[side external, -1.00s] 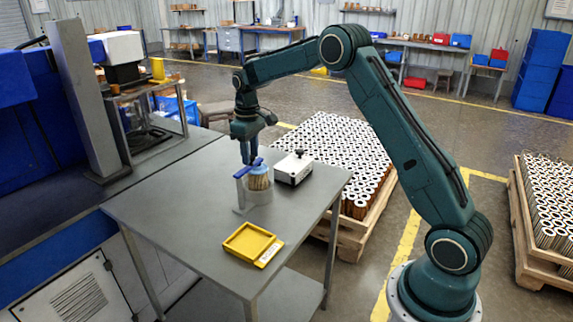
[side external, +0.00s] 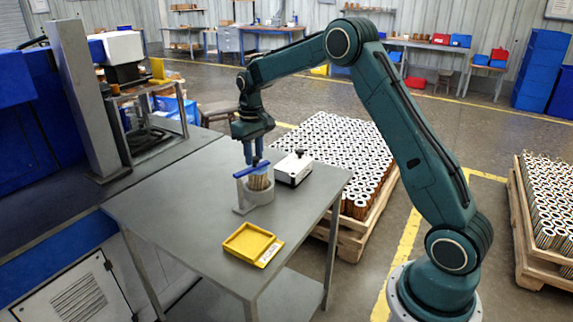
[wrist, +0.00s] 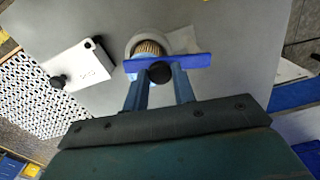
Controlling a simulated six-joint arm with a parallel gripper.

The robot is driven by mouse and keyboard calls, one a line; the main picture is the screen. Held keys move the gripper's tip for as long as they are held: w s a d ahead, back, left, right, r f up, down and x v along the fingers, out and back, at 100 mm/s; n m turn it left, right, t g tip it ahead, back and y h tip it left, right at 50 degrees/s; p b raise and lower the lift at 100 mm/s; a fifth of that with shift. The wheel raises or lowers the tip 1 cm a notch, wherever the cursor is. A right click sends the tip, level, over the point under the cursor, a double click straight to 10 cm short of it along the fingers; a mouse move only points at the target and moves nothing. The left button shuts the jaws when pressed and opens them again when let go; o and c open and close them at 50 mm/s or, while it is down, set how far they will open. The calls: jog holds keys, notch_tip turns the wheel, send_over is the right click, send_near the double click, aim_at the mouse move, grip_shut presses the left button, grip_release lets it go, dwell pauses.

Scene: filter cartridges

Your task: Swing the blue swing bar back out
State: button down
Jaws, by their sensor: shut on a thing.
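The blue swing bar (side external: 244,172) lies across the top of the grey holder (side external: 262,196) on the table. A tan pleated filter cartridge (side external: 259,182) stands in the holder, under the bar. In the wrist view the bar (wrist: 192,61) crosses the near part of the cartridge (wrist: 149,47), with a round black knob (wrist: 160,72) on its near side. My gripper (side external: 254,160) points down at the bar, its fingers (wrist: 161,82) one on each side of the knob and shut on it. The finger contact is partly hidden by the knob.
A white box (side external: 293,170) with a black knob stands just right of the holder. A yellow tray (side external: 252,244) lies near the table's front. The rest of the grey table (side external: 165,205) is clear. A pallet of cartridges (side external: 345,150) stands behind the table.

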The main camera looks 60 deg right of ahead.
jog(key=shift+s+a+m, duration=0.65)
jog(key=shift+m, duration=1.35)
jog(key=shift+s+a+m, duration=0.65)
jog(key=shift+a+m, duration=0.05)
jog(key=shift+m, duration=1.3)
jog(key=shift+s+a+m, duration=0.65)
jog(key=shift+m, duration=1.35)
jog(key=shift+r, duration=0.1)
jog(key=c, duration=1.1)
grip_release()
jog(key=shift+c, duration=0.2)
